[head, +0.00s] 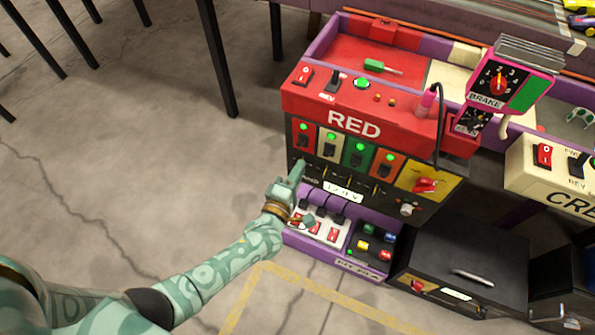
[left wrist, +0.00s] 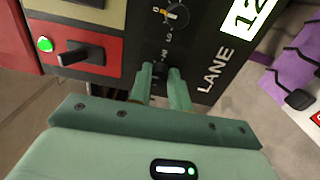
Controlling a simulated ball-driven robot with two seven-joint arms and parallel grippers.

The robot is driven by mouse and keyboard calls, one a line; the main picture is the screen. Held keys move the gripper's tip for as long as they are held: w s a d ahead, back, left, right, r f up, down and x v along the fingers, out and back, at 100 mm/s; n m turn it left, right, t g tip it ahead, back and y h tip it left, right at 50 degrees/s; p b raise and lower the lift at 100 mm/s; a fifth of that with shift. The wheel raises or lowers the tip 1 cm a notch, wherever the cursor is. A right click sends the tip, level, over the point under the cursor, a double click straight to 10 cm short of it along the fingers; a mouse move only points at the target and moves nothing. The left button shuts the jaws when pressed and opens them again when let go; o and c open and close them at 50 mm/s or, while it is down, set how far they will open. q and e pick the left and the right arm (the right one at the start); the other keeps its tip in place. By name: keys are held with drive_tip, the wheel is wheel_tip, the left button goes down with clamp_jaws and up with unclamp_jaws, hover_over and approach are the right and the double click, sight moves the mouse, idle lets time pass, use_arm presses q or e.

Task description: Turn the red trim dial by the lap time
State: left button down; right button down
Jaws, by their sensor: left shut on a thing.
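In the left wrist view, a small dark dial (left wrist: 160,70) sits on the black panel beside the red switch plate (left wrist: 83,52), near a "HI" mark. My left gripper (left wrist: 160,88) is shut on this dial, and the fingers hide most of it. In the head view, my left gripper (head: 299,170) is at the left end of the dial row on the booth marked RED (head: 352,122). The lit lap time display (head: 342,191) is low on the same panel, and part of it shows in the left wrist view (left wrist: 250,14). My right gripper is not in view.
Another dial (left wrist: 176,15) with a yellow pointer is close by. Switch plates with green lights are above the dial row. A purple shelf with several levers (head: 338,210) juts out below. A black drawer box (head: 462,262) stands at right.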

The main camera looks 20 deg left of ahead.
use_arm(q)
drive_tip(key=shift+s+f, duration=0.1)
drive_tip(key=shift+f, duration=0.05)
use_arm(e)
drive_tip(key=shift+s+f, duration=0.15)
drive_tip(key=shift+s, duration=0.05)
use_arm(q)
drive_tip(key=c, duration=1.3)
unclamp_jaws()
drive_tip(key=s+p, duration=0.1)
drive_tip(key=s, duration=0.4)
drive_tip(key=s+p, duration=0.2)
drive_tip(key=s, duration=0.4)
drive_tip(key=s+p, duration=0.2)
drive_tip(key=s, duration=0.3)
drive_tip(key=shift+s+a, duration=0.15)
drive_tip(key=shift+a, duration=0.1)
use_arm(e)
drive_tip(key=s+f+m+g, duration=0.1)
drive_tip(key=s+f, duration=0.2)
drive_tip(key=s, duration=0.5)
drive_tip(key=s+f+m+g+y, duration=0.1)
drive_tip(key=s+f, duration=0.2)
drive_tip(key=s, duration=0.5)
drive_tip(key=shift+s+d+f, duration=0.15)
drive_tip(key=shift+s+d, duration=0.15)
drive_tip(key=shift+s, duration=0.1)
